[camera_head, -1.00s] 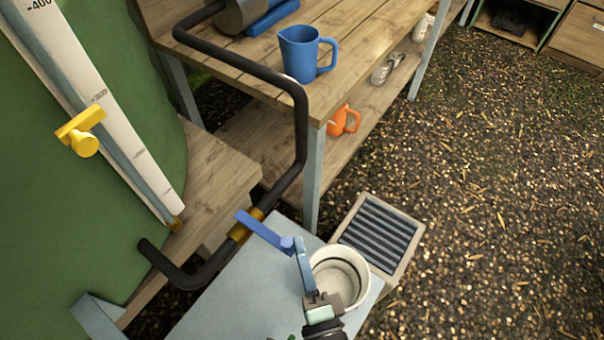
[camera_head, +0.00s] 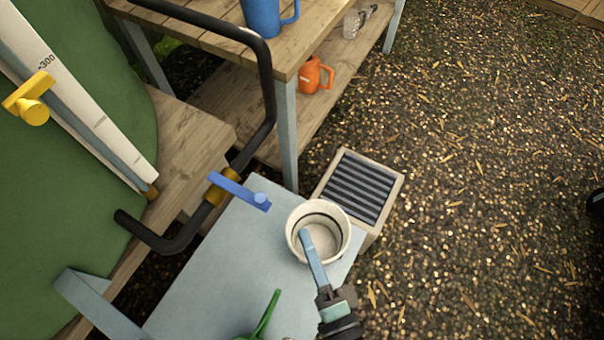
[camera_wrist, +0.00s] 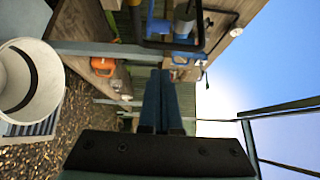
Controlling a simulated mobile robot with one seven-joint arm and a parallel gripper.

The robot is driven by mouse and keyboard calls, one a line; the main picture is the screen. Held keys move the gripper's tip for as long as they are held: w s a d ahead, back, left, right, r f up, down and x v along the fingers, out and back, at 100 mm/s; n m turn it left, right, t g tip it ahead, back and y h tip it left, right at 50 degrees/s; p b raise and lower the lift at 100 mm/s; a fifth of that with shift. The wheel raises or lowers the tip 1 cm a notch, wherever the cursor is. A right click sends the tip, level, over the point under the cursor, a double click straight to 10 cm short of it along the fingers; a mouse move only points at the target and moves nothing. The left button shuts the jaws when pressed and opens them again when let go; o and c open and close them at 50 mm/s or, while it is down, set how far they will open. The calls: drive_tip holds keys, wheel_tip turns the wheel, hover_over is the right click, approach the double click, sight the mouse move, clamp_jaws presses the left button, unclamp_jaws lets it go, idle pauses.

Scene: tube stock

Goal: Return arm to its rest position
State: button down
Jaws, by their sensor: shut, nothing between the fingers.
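My gripper (camera_head: 305,236) is at the bottom centre of the head view, its blue fingers overlapping the white pot (camera_head: 291,230) in the picture. I cannot tell its height over the pot. In the wrist view the two blue fingers (camera_wrist: 161,72) lie side by side, shut and empty. The pot shows at the left of the wrist view (camera_wrist: 45,62), beside the fingers. It stands on a pale blue-grey surface (camera_head: 240,255) and looks empty except for a dark ring inside.
A black pipe with a blue-handled valve (camera_head: 240,190) rises left of the pot. A slatted crate (camera_head: 392,192) sits behind it. A wooden bench (camera_head: 215,38) holds a blue jug (camera_head: 262,18); an orange can (camera_head: 313,76) is on its lower shelf.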

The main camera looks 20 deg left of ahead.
drive_tip(key=shift+s+d, duration=0.25)
drive_tip(key=shift+s, duration=0.05)
